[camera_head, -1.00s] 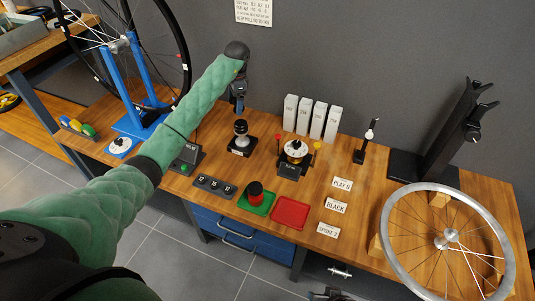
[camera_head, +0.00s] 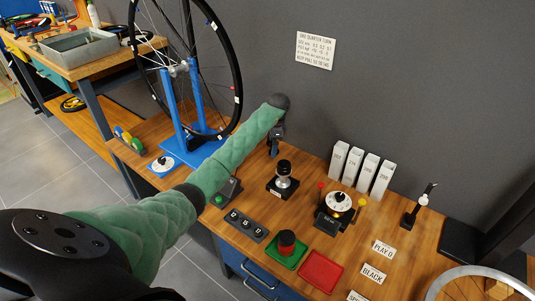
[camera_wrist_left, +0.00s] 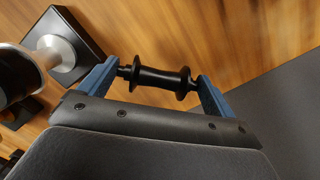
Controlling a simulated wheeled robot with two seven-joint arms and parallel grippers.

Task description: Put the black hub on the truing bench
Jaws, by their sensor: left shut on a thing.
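My left gripper (camera_head: 273,148) is over the back of the wooden bench (camera_head: 330,238), near the grey wall. In the left wrist view, its two blue fingers (camera_wrist_left: 157,74) are shut on the black hub (camera_wrist_left: 160,80), a spool shape with a flange near each end. The hub lies crosswise between the fingertips, with wood showing behind it. In the head view the hub cannot be made out. My right gripper is not in view.
A blue stand (camera_head: 168,112) with a spoked wheel (camera_head: 238,75) is left of the gripper. A black-based post (camera_head: 283,178), dial device (camera_head: 339,201), white boxes (camera_head: 369,169), green tray (camera_head: 287,261) and red tray (camera_head: 321,272) are to the right. A second bench (camera_head: 82,68) stands far left.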

